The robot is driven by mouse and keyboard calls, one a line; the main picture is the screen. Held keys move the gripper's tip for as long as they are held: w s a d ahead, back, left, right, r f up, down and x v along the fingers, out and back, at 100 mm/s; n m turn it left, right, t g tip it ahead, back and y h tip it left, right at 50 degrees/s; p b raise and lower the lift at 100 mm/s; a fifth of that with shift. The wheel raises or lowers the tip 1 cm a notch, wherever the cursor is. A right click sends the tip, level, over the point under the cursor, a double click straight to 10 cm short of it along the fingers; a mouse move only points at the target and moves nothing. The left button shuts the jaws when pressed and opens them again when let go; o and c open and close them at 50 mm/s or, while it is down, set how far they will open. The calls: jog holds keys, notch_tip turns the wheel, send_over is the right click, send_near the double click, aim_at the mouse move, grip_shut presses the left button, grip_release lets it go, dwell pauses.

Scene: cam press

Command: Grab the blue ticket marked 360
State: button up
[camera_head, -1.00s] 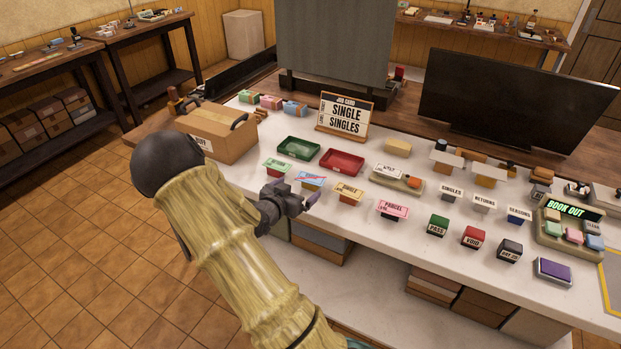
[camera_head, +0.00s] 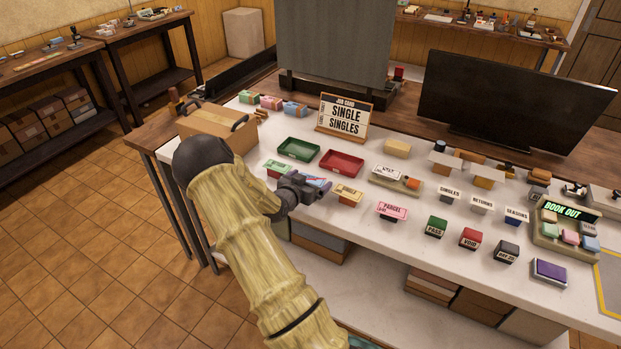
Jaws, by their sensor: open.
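A blue ticket (camera_head: 316,181) with a red streak shows at its far edge, in the row of coloured tickets at the front left of the white counter. My gripper and its wrist hide most of it, and no number is legible on it. My gripper (camera_head: 324,193) is open, over or just in front of the blue ticket. I cannot tell whether it touches the ticket. Nothing shows between the fingers.
A green ticket (camera_head: 278,167) is left of my gripper, a yellow ticket (camera_head: 346,194) close on its right, a pink ticket (camera_head: 391,210) farther right. Green (camera_head: 299,148) and red (camera_head: 341,162) trays lie behind. A job card sign (camera_head: 344,116) stands at the back.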

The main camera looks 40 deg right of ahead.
jog(key=shift+w+d+f, duration=0.1)
jog(key=shift+w+d, duration=0.1)
jog(key=shift+d, duration=0.2)
jog(key=c, duration=0.8)
